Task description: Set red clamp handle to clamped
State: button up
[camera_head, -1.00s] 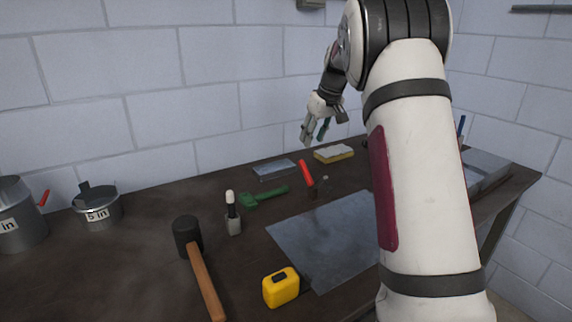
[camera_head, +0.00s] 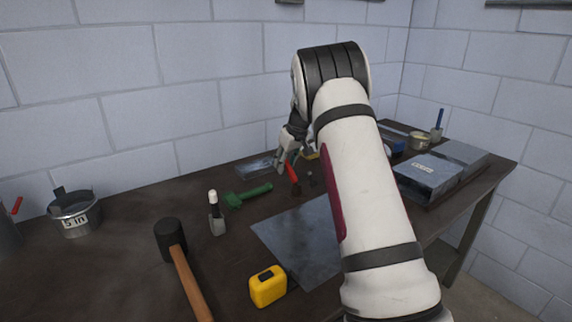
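The red clamp handle (camera_head: 292,173) stands up at a tilt near the back edge of the grey metal sheet (camera_head: 291,238), with a small dark clamp body at its foot. My gripper (camera_head: 283,168) is just behind and above the handle, pointing down. The fingers overlap the top of the handle in the picture, and I cannot tell whether they touch it. The finger gap is too small to judge. My arm covers the right part of the sheet.
A pot (camera_head: 74,214) stands far left. Grey boxes (camera_head: 428,177) sit on the right end of the bench.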

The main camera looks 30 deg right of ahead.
jog(key=shift+w+f, duration=0.1)
jog(key=shift+f, duration=0.2)
grip_shut()
